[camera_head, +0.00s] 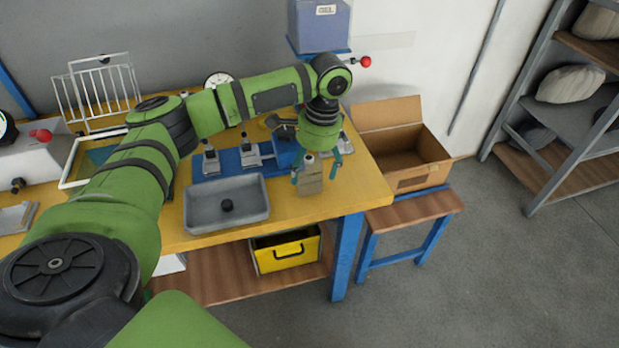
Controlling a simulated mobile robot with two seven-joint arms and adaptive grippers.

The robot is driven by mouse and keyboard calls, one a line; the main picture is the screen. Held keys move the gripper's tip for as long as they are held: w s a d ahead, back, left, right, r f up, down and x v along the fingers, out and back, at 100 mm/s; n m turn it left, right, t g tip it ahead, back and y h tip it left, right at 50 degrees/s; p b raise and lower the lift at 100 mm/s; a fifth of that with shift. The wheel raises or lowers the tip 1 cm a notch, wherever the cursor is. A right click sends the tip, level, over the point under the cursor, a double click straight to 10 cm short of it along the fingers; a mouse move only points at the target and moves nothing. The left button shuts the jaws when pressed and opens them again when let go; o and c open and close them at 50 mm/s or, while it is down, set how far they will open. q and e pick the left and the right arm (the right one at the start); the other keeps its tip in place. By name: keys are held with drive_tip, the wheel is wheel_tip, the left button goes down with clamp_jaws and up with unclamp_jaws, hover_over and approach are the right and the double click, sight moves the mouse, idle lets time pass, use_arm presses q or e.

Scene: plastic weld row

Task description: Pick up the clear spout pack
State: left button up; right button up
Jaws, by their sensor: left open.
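The clear spout pack (311,181) stands near the front right part of the yellow bench top. It looks tan and see-through, with a small pale spout on top. My left gripper (316,174) points down over the pack and is open. Its teal fingers show on either side of the pack, one close to its left side and one apart from its right side. I cannot tell whether a finger touches it. My right gripper is not in view.
A blue fixture (232,158) with metal clamps stands behind. An open cardboard box (432,174) sits on a low stand to the right. The bench edge is close in front.

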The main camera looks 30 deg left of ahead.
use_arm(q)
wheel_tip(320, 180, down, 2)
drive_tip(key=shift+s+a+f, duration=0.1)
drive_tip(key=shift+a+f, duration=0.05)
drive_tip(key=shift+f, duration=0.3)
drive_tip(key=c, duration=1.3)
drive_tip(key=shift+r, duration=0.5)
drive_tip(key=r, duration=0.2)
drive_tip(key=d+r, duration=0.1)
drive_tip(key=shift+w+r+b, duration=0.3)
drive_tip(key=shift+r, duration=0.05)
drive_tip(key=w+d+r, duration=0.1)
drive_tip(key=d+r, duration=0.1)
drive_tip(key=d, duration=0.1)
drive_tip(key=w+d+r, duration=0.1)
drive_tip(key=d+r, duration=0.1)
drive_tip(key=d, duration=0.1)
drive_tip(key=w+d+r, duration=0.2)
drive_tip(key=d, duration=0.2)
drive_tip(key=shift+r, duration=0.2)
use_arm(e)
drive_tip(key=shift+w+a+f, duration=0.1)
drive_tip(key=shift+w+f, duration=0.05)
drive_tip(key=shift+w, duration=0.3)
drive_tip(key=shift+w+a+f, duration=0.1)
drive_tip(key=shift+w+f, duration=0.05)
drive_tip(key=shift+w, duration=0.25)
use_arm(q)
drive_tip(key=shift+a, duration=0.1)
